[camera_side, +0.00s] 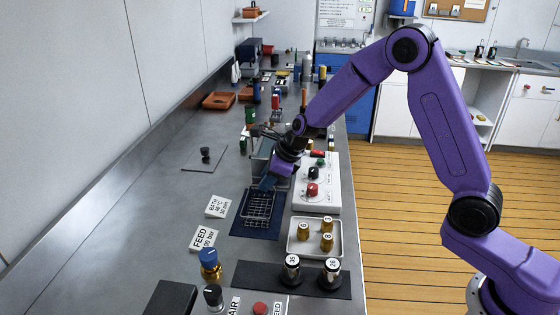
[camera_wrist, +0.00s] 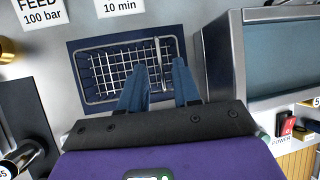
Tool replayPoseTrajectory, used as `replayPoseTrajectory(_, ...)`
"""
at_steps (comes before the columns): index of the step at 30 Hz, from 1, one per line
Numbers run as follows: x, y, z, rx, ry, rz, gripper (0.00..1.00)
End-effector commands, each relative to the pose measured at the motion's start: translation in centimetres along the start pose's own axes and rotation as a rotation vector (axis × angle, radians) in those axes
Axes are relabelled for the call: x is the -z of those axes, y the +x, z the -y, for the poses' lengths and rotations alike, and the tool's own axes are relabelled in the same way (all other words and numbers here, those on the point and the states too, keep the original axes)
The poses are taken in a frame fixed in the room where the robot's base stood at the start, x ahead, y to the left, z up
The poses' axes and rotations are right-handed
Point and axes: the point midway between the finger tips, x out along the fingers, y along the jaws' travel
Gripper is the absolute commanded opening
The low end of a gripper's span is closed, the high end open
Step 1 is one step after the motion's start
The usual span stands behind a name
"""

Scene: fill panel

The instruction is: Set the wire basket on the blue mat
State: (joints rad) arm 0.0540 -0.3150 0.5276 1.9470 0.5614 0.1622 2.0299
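The wire basket (camera_side: 258,205) stands on the blue mat (camera_side: 240,231) in the side view. In the wrist view the basket (camera_wrist: 110,68) lies within the mat's outline, with a strip of mat (camera_wrist: 75,50) showing around its rim. The basket looks empty. My gripper (camera_side: 266,185) is low over the basket's far end. In the wrist view its two blue fingers (camera_wrist: 160,66) are apart, with the basket's thin upright handle bar between them and gaps visible on both sides. The fingertips partly cover the basket's near rim.
A water bath (camera_wrist: 258,60) with a red power switch (camera_wrist: 285,128) stands close beside the mat. A white tray (camera_side: 293,246) with brass weights is right of the mat. Labels (camera_side: 218,207) lie left.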

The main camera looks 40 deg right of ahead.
Motion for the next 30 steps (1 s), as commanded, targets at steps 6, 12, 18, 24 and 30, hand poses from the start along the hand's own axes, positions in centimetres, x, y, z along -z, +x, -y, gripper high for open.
replayPoseTrajectory(6,-0.1,-3.5,0.0,0.003,-0.001,0.003,0.32)
replayPoseTrajectory(12,-0.1,-6.5,0.0,0.003,0.000,0.003,0.32)
replayPoseTrajectory(18,-0.1,-8.7,0.0,0.001,0.000,0.003,0.32)
replayPoseTrajectory(24,0.0,-9.6,0.0,0.000,0.001,0.000,0.32)
replayPoseTrajectory(30,0.0,-9.7,-0.2,-0.003,-0.013,-0.001,0.32)
